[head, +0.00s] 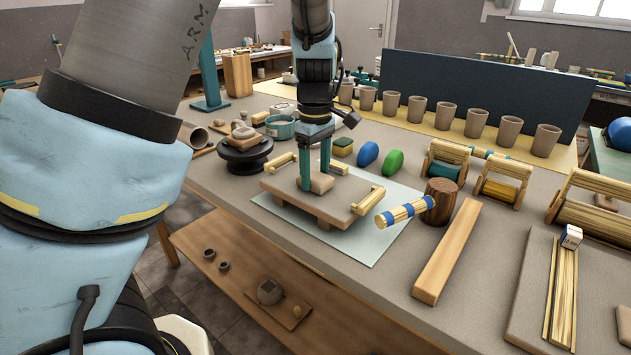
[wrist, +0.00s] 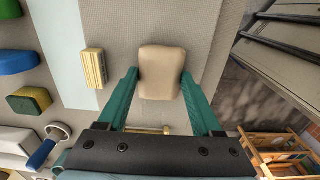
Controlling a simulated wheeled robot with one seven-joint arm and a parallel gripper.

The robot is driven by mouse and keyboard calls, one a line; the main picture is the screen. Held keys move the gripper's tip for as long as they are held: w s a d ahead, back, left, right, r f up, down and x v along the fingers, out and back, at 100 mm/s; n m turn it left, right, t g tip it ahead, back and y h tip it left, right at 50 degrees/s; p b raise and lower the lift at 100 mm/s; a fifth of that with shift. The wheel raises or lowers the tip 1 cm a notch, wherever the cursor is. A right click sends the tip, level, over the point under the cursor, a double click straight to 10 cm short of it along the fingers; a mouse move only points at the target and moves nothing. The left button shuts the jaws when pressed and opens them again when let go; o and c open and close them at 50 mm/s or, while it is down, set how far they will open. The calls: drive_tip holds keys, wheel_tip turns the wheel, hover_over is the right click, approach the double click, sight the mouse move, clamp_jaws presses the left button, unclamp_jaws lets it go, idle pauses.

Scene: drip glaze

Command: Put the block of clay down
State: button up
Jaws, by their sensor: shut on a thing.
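The block of clay (head: 321,183) is a small beige lump with rounded edges. In the wrist view the clay (wrist: 160,72) sits between my two teal fingers. My gripper (head: 316,180) is shut on it, pointing down; it also shows in the wrist view (wrist: 160,85). In the head view the clay is low over a grey-brown board on feet (head: 290,195), which has pale yellow bars at its edges. I cannot tell whether the clay touches the board.
A pale sheet (head: 385,240) lies under the board. A striped roller (head: 403,212) and a dark wooden cylinder (head: 440,200) are to the right. A banding wheel (head: 245,155) stands left. Blue (head: 367,153) and green (head: 393,162) ovals and a sponge (head: 342,146) lie behind.

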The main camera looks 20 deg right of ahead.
clamp_jaws()
drive_tip(key=shift+r, duration=0.1)
